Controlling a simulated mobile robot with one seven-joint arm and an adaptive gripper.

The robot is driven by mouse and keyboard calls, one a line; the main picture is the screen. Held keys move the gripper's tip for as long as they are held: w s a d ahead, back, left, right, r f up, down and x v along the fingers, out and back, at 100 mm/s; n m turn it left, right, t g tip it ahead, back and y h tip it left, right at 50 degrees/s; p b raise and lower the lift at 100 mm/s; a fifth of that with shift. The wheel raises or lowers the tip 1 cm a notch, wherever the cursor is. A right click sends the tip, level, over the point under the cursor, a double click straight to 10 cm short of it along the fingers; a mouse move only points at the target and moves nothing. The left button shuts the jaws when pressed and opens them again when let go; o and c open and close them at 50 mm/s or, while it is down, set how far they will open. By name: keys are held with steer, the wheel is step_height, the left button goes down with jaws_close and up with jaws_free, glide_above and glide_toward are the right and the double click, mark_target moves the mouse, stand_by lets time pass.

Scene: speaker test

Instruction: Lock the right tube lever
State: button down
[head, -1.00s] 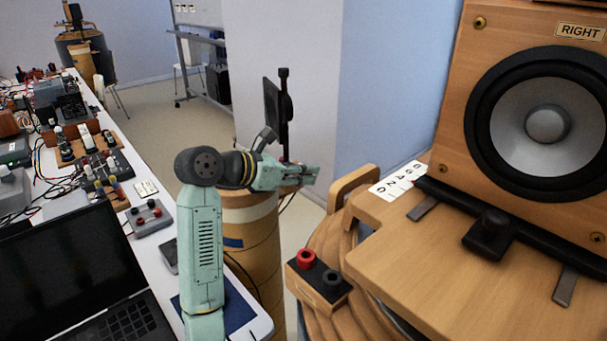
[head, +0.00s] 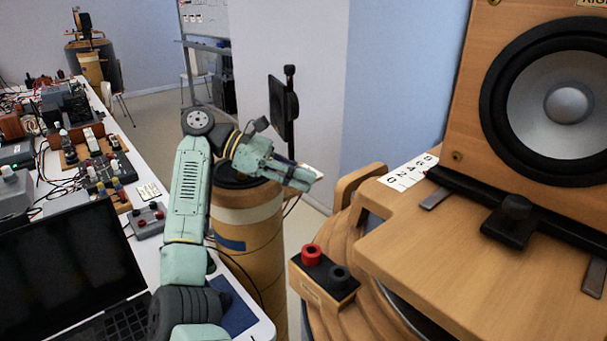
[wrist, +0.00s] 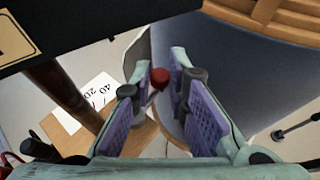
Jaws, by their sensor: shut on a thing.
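My gripper (head: 308,180) shows in the head view beside a tall thin black stand, in front of the wooden column. In the wrist view, its two purple-padded fingers (wrist: 159,95) stand on both sides of a small lever with a red round knob (wrist: 159,77). The gripper is shut on this lever, though a gap seems to show at the knob's sides. The lever's base is hidden between the fingers. I cannot make out the lever in the head view, and its locked state cannot be told.
A wooden speaker (head: 470,120) stands on a wooden platform (head: 450,260) at the right. A terminal block (head: 323,277) with red and black posts sits near the platform's left edge. A laptop (head: 75,265) and crowded bench lie left. A number card (wrist: 90,100) shows in the wrist view.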

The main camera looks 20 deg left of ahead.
steer(key=shift+s+a+m+g, duration=0.1)
steer(key=shift+m+g, duration=0.3)
steer(key=shift+g, duration=0.1)
steer(key=c, duration=1.6)
jaws_free()
steer(key=shift+o, duration=0.2)
steer(key=shift+f, duration=0.1)
